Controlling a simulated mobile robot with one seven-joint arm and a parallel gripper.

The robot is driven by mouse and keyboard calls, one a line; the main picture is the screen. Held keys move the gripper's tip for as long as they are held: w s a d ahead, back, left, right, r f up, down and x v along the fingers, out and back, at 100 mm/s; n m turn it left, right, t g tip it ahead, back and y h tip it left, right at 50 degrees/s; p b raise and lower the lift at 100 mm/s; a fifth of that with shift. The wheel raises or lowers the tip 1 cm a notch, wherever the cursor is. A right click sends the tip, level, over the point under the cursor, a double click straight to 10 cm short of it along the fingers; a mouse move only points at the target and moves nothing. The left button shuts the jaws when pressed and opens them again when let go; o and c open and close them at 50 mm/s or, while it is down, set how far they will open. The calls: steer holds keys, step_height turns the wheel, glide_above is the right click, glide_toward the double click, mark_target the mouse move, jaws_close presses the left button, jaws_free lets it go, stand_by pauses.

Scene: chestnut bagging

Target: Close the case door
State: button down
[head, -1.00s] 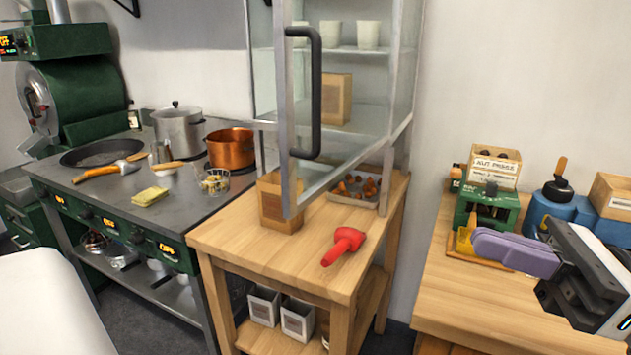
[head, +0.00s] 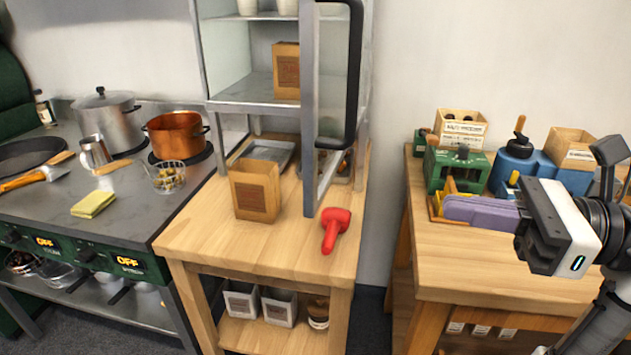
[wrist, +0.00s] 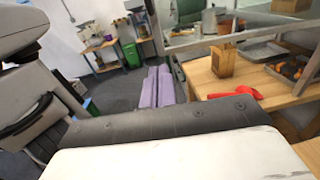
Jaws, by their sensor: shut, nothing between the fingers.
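The display case (head: 225,60) stands on the wooden table, with shelves inside. Its metal-framed glass door (head: 309,110) is open, swung out toward me and seen nearly edge-on, with a black handle (head: 352,90) on its right side. My gripper (head: 449,207) is to the right of the door and apart from it, over the right-hand bench. Its purple fingers are together and empty, pointing left. In the wrist view the shut fingers (wrist: 159,72) point away, and a metal rail, apparently the door's lower frame (wrist: 215,38), crosses beyond them to the right.
A paper bag (head: 256,190) and a red scoop (head: 334,230) sit on the wooden table (head: 270,248) below the door. The stove with pots is left. The right bench (head: 465,250) holds a green box (head: 457,168), blue container and wooden boxes. A floor gap separates table and bench.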

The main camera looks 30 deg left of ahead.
mark_target(317, 185)
steer(key=s+a+p, duration=0.1)
steer(key=a, duration=0.3)
steer(key=a+p, duration=0.2)
steer(key=a, duration=0.3)
steer(key=s+a+p, duration=0.1)
steer(key=a, duration=0.3)
steer(key=shift+s+a, duration=0.3)
steer(key=shift+a, duration=0.05)
steer(key=shift+a, duration=0.2)
